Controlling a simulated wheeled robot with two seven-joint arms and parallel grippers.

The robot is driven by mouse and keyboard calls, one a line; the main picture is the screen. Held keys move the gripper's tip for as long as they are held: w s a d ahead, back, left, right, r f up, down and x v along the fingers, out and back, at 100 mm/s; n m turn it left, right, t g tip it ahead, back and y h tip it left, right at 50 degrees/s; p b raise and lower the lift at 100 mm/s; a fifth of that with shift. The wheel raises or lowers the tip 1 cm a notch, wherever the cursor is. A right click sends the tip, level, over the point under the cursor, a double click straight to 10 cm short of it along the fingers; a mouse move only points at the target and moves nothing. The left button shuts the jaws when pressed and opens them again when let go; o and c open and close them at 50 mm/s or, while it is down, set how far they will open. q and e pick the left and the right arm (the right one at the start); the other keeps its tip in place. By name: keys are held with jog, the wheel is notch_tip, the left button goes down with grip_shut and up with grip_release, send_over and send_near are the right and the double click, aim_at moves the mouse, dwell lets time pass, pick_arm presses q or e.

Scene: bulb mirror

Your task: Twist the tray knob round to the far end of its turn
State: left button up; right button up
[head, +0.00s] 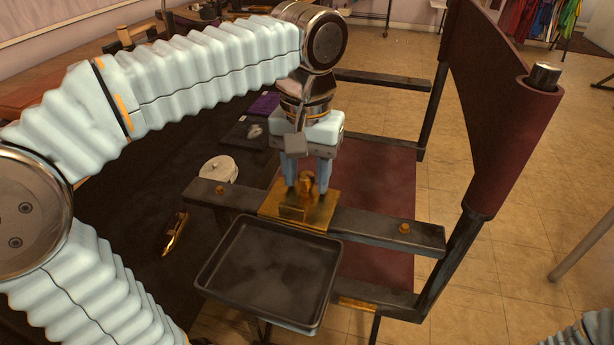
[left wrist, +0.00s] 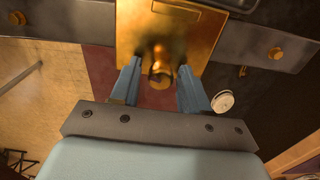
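The brass tray knob (head: 306,184) stands on a brass plate (head: 322,211) fixed to the dark crossbar. My left gripper (head: 307,190) points down over it from above. In the left wrist view the knob (left wrist: 159,70) sits between the two blue fingers of the left gripper (left wrist: 160,78), with a small gap showing on each side. The fingers are apart. The dark tray (head: 265,275) is in front of the crossbar, below the plate, and looks empty. My right gripper is out of view.
Brass studs, one of them on the right (head: 404,228), sit on the crossbar (head: 380,230). A dark red panel (head: 495,100) stands at the right. A round white object (head: 219,169) and a small brass item (head: 174,235) lie on the dark surface to the left.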

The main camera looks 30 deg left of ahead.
pick_arm(q)
grip_shut()
jog(key=m, duration=0.5)
jog(key=shift+m, duration=0.4)
jog(key=m, duration=0.5)
jog(key=shift+o, duration=0.6)
grip_release()
